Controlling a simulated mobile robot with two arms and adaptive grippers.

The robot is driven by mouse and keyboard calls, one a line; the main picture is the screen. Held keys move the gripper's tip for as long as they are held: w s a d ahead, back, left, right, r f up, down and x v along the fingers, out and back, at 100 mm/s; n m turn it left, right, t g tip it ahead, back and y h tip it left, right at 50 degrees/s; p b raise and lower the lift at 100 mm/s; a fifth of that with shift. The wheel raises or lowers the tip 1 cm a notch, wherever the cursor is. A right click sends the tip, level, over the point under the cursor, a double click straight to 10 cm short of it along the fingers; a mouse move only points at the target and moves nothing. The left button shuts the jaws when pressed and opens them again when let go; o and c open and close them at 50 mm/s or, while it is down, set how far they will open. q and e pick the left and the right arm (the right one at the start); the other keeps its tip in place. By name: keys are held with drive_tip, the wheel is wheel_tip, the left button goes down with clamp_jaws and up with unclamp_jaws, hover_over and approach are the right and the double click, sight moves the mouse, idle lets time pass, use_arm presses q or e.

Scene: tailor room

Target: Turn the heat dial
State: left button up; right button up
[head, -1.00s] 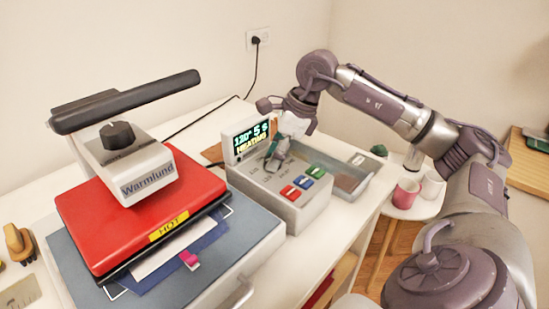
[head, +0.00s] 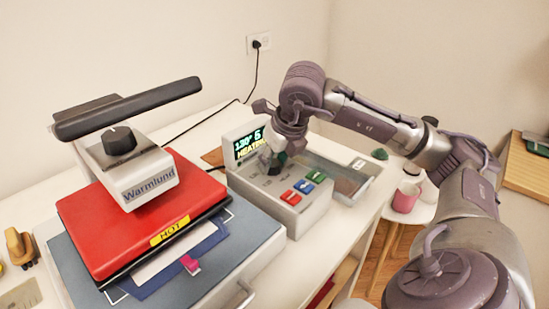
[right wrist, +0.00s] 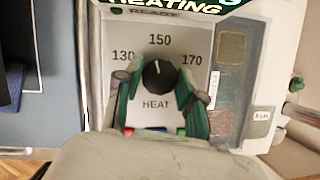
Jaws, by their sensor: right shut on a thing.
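The heat dial (right wrist: 158,75) is a round black knob with a white pointer mark, on a grey panel printed 130, 150, 170 and HEAT. Its mark points up, close to 150. My right gripper (right wrist: 159,92) has its green-padded fingers on both sides of the dial, shut on it. In the head view, my right gripper (head: 273,164) reaches down onto the control box (head: 300,219) and hides the dial. The box's display (head: 249,146) shows a temperature that looks like 130° and the word HEATING, partly covered. My left gripper is not in view.
Red, blue and green buttons (head: 303,186) lie just in front of the dial. A red heat press (head: 150,215) with a HOT label stands at left. A grey tray (head: 345,180) is right of the box. A pink mug (head: 405,197) stands on a side stool.

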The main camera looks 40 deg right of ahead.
drive_tip(key=shift+a+m+h+p, duration=0.1)
drive_tip(key=shift+m+h+p, duration=0.35)
drive_tip(key=shift+m, duration=1.15)
drive_tip(key=shift+h, duration=0.25)
drive_tip(key=o, duration=1.1)
drive_tip(key=shift+o, duration=0.2)
drive_tip(key=v, duration=1.2)
drive_tip(key=shift+w, duration=0.3)
drive_tip(key=shift+r, duration=0.1)
